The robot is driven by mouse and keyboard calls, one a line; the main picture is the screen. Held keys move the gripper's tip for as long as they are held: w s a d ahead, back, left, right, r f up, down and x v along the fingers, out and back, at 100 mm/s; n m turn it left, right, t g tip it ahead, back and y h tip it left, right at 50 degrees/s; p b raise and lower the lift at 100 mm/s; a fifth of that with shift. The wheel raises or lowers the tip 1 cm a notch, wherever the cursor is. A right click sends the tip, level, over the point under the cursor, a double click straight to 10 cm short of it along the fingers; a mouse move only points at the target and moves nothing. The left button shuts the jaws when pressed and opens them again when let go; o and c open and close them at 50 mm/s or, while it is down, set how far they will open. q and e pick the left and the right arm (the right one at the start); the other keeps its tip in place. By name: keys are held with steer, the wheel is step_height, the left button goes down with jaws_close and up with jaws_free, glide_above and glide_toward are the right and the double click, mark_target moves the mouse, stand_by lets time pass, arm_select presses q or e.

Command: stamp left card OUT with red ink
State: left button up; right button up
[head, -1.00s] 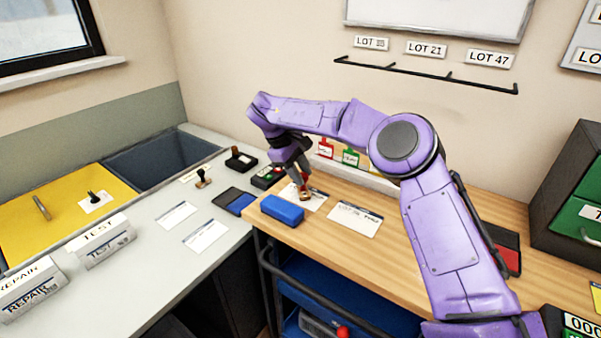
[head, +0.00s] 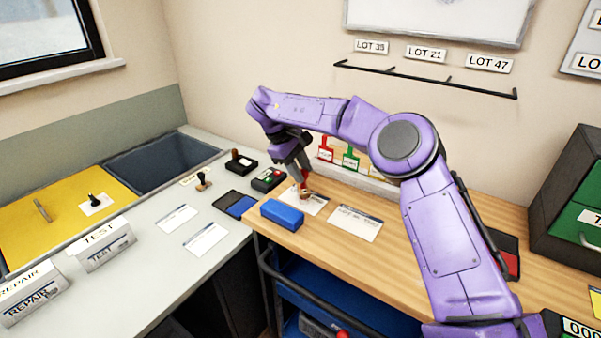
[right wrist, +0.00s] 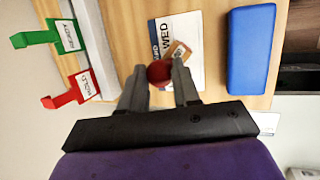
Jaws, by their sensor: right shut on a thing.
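My right gripper (head: 303,187) is shut on a stamp (right wrist: 159,73) with a round red handle and a wooden base with a small label. The stamp is over the left card (head: 317,201) on the wooden bench. That card also shows in the right wrist view (right wrist: 187,22), partly hidden by the stamp and fingers. I cannot tell whether the stamp's face touches the card. A second card (head: 355,223) with printed text lies to its right. A red ink pad (head: 510,252) lies at the right, partly behind my arm. My left gripper is not in view.
A blue block (head: 282,213) lies close in front of the left card. Red (head: 326,149) and green (head: 351,158) tagged holders stand behind. A black-and-blue pad (head: 235,202), other stamps and cards lie on the grey counter (head: 150,255).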

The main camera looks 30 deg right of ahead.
steer(key=shift+r+p, duration=0.9)
steer(key=shift+r, duration=1.45)
